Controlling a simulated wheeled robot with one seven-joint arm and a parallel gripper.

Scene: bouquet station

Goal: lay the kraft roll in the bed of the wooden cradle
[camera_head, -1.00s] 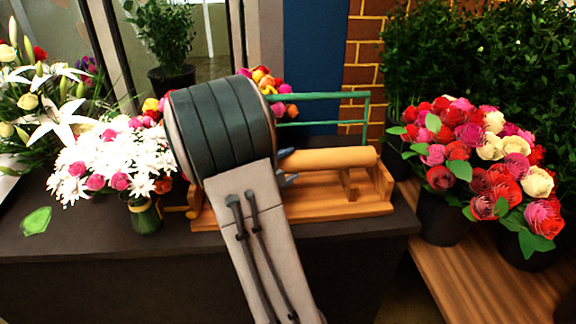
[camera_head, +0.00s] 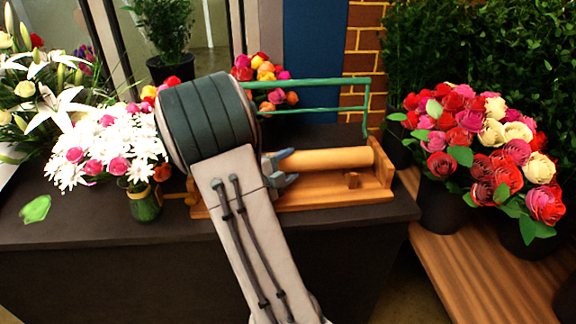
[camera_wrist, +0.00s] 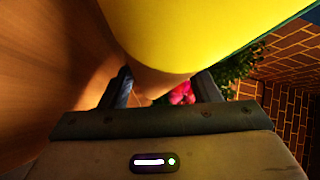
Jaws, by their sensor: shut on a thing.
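The kraft roll (camera_head: 325,160) is a tan cylinder lying level over the wooden cradle (camera_head: 340,199), its right end close beside the cradle's right end board. I cannot tell whether it rests on the bed; its left end is hidden by my arm. My gripper (camera_head: 289,167) is shut on the roll near its left part, with the fingers at the roll's side. Orange-brown wood (camera_wrist: 45,65) fills the left of that view.
A green metal frame (camera_head: 320,109) stands behind the cradle. A vase of white daisies (camera_head: 143,203) is close on the left. Pots of red and pink roses (camera_head: 490,150) stand at right. The dark counter's (camera_head: 90,235) front edge runs below the cradle.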

